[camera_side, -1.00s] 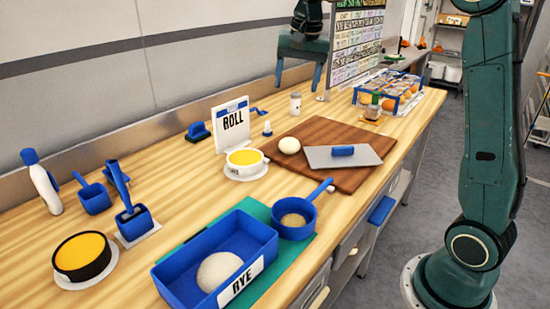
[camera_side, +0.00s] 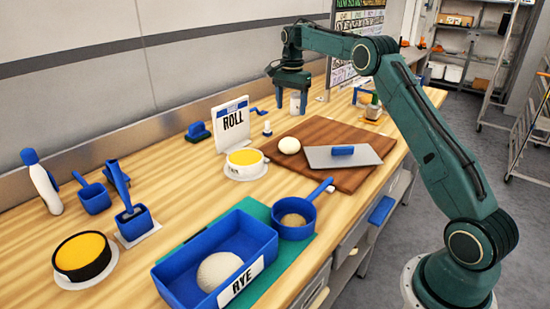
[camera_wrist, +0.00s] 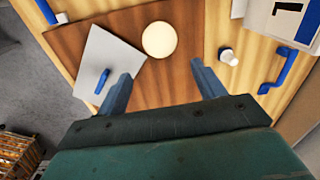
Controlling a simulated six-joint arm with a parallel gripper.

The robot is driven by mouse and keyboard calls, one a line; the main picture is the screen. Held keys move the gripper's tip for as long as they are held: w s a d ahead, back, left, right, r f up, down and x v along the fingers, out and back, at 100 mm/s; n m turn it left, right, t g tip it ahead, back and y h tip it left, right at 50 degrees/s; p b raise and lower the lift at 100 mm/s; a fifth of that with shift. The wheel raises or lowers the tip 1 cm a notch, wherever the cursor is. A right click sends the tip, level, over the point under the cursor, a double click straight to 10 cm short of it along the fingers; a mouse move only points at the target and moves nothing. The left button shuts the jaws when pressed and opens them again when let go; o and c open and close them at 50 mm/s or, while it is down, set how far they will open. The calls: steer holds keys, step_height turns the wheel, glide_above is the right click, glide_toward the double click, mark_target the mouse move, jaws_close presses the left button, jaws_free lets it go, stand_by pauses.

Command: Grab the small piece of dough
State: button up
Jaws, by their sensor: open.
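The small piece of dough (camera_side: 289,145) is a pale round ball on the brown wooden board (camera_side: 318,136), near its left side. In the wrist view the dough (camera_wrist: 159,40) lies ahead of my fingers, roughly in line with the gap between them. My gripper (camera_side: 292,116) is open and empty, with its fingers pointing down above the counter behind the board. In the wrist view my gripper (camera_wrist: 162,85) shows both fingers spread apart, not touching the dough. A larger dough piece (camera_side: 219,271) sits in the blue RYE tray (camera_side: 182,291).
A flat scraper with a blue handle (camera_side: 343,151) lies on the board right of the dough. A ROLL sign (camera_side: 231,120) and a bowl of yellow filling (camera_side: 245,158) stand to the left. A white shaker (camera_side: 267,128) stands near the board's back edge.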

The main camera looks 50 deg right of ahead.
mark_target(290, 141)
steer(key=shift+f, duration=0.15)
steer(key=shift+f, duration=4.25)
steer(key=shift+f, duration=0.15)
steer(key=shift+a+f, duration=0.1)
steer(key=shift+f, duration=2.35)
steer(key=shift+c, duration=0.4)
steer(key=c, duration=0.8)
